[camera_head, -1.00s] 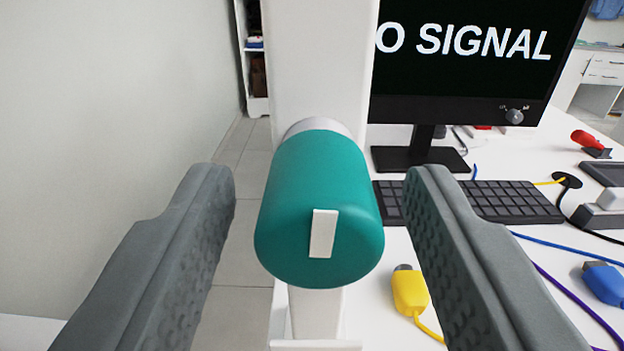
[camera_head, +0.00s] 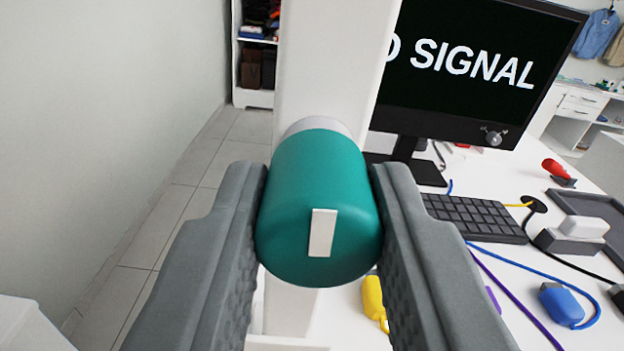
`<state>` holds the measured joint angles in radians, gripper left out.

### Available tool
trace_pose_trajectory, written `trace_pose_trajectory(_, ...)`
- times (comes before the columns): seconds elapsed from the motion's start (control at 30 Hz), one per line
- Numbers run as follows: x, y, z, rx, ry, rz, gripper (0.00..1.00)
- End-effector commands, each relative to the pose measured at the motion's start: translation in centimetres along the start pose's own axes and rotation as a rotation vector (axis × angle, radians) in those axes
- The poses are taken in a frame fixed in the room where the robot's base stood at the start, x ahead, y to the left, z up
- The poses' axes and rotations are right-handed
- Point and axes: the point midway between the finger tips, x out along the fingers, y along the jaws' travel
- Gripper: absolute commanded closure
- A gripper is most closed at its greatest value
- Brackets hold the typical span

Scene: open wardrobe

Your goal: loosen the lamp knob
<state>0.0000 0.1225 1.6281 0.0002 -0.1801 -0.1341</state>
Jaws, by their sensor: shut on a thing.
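The lamp knob (camera_head: 318,190) is a teal cylinder with a white marker bar on its end face, and it is in the middle of the view. The bar stands nearly upright, leaning slightly. The knob sits on a white post (camera_head: 330,70), with a pale collar behind it. My gripper (camera_head: 318,215) is shut on the knob, with one grey ridged finger against its left side and one against its right side. The rest of the lamp is not in view.
A monitor (camera_head: 475,75) reading "SIGNAL" and a black keyboard (camera_head: 475,218) stand on the white desk at right. A yellow plug (camera_head: 373,298), a blue plug (camera_head: 561,304) and cables lie near the right finger. Open floor (camera_head: 190,185) and a plain wall are at left.

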Motion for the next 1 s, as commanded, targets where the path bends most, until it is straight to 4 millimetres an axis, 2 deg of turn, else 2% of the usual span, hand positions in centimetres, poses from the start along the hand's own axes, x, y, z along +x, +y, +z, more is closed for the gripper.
trace_pose_trajectory(1.0,-0.09,0.00,-0.01,-1.008,0.000,0.000,0.98)
